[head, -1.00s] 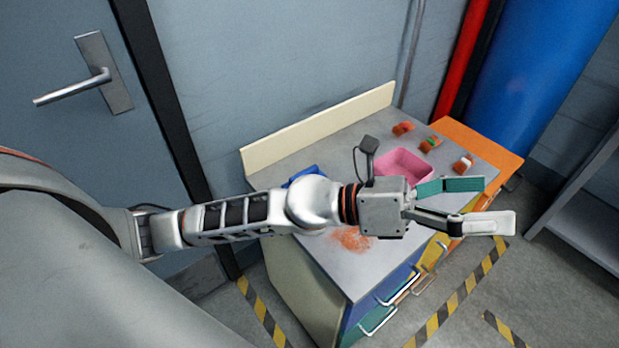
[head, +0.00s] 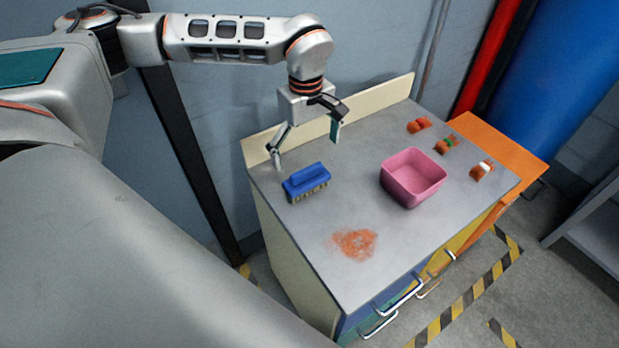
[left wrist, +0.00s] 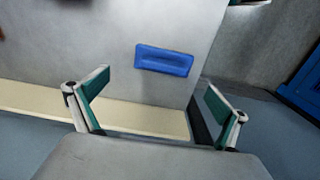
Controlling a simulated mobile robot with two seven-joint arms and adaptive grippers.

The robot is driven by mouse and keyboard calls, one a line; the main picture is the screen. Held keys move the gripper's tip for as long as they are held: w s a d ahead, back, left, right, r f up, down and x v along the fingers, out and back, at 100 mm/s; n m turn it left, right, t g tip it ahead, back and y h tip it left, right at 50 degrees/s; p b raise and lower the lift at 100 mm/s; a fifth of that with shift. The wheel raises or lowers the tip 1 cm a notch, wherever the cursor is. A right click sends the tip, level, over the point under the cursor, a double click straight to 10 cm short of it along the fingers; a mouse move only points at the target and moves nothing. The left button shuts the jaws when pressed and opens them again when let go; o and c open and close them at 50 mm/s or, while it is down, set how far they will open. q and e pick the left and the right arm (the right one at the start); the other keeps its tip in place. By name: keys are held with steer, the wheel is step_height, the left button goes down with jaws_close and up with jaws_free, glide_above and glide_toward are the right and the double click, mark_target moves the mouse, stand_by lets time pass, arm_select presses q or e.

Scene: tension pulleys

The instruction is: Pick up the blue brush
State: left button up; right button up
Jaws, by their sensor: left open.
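The blue brush (head: 306,181) lies bristles down on the left part of the grey worktop. It also shows in the left wrist view (left wrist: 164,60), seen from above, beyond the fingertips and between their lines. My left gripper (head: 306,150) is open and empty. It points down above the back of the worktop, behind the brush and apart from it. Its two fingers with green pads show in the left wrist view (left wrist: 157,95), spread wide. My right gripper is in neither view.
A pink bin (head: 413,178) stands right of the brush. An orange-red stain (head: 356,243) marks the worktop in front. Several small orange pieces (head: 446,145) lie at the back right. A cream backboard (head: 372,109) runs along the rear edge by the wall.

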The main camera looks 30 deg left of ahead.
mark_target(307, 169)
arm_select(q)
steer(key=shift+s+f, duration=0.2)
steer(key=shift+f, duration=1.35)
steer(key=f, duration=0.2)
steer(key=f+b, duration=0.1)
steer(key=shift+s+d+f, duration=0.25)
steer(key=shift+s+f, duration=0.05)
steer(key=shift+f, duration=0.35)
steer(key=shift+w, duration=0.1)
steer(key=c, duration=1.2)
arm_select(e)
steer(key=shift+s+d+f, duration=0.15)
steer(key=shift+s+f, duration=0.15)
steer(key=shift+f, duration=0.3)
